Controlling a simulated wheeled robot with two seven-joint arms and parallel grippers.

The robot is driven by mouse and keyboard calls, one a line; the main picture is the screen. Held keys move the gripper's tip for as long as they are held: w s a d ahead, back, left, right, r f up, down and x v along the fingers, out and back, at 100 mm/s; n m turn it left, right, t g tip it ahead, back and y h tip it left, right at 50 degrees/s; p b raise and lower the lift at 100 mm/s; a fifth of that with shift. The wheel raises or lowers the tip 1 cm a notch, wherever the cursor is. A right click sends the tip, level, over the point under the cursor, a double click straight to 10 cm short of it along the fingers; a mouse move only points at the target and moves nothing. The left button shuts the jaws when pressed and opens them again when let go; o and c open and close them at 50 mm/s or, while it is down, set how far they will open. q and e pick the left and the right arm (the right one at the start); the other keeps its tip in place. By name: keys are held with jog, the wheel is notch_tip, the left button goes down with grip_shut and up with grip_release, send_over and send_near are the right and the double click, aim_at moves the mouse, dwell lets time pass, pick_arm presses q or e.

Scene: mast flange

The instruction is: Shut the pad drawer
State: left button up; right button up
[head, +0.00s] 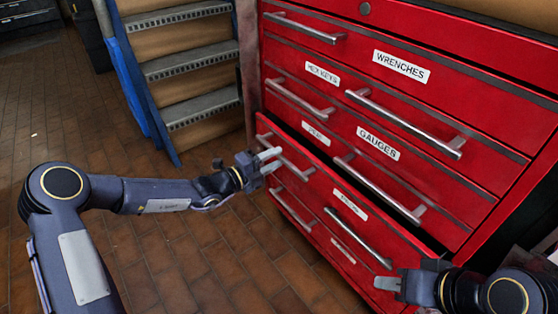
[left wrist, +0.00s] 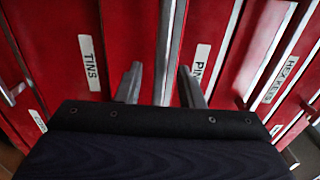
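The red cabinet (head: 470,90) has several labelled drawers. A lower drawer front (head: 325,190) stands out, with a dark gap along its top edge; its small label (head: 350,204) is too blurred to read. My left gripper (head: 270,160) is open at a left-hand bar handle (head: 292,160) of the lower cabinet. In the left wrist view a bar handle (left wrist: 167,40) runs between the parted fingers, with a TINS label (left wrist: 91,63) to the left and a partly hidden PIN label (left wrist: 195,68) to the right. My right gripper (head: 388,284) is low by the front's right end; its finger gap is not clear.
Labels for WRENCHES (head: 401,66), GAUGES (head: 378,143) and HEX KEYS (head: 322,75) are above, with long bar handles. Metal steps with a blue side rail (head: 135,85) stand left of the cabinet. The brown tiled floor (head: 60,120) is clear in between.

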pick_arm(q)
jog(key=shift+b+x, duration=0.3)
jog(key=shift+x, duration=1)
grip_shut()
